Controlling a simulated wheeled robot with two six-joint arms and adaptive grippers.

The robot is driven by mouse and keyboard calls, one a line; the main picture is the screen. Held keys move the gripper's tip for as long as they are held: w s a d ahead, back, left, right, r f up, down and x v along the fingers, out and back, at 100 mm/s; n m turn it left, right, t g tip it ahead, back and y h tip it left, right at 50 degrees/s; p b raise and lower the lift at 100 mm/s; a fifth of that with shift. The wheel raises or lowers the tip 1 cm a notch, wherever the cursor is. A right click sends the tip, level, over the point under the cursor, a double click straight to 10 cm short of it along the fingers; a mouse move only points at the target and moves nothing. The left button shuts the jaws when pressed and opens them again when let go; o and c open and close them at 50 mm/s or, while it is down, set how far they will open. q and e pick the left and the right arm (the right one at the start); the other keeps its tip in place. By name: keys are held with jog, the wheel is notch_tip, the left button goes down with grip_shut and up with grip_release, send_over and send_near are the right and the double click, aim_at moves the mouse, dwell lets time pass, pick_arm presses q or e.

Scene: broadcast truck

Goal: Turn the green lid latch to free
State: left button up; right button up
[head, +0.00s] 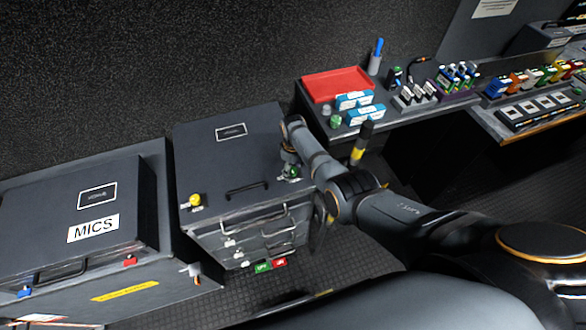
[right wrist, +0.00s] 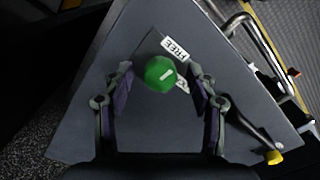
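The green lid latch (right wrist: 160,74) is a round knob with a white mark on top, near a corner of the dark case lid (right wrist: 85,115). A FREE label (right wrist: 175,48) lies beside it, and a second label is partly hidden by the knob. My right gripper (right wrist: 160,80) is open, with its fingers on either side of the knob and visible gaps to it. In the head view the green latch (head: 291,172) shows at the lid's right front corner, just under my right gripper (head: 290,163). My left gripper is not in view.
A yellow latch (head: 195,200) sits at the lid's left front corner, with a lid handle (head: 247,190) between the latches. A MICS case (head: 65,215) stands at left. A desk with a red tray (head: 336,84) and several small items is behind my right arm.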

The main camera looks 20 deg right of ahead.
aim_at(293, 170)
jog(key=shift+r, duration=0.15)
notch_tip(293, 170, up, 12)
dwell(0.5)
dwell(0.3)
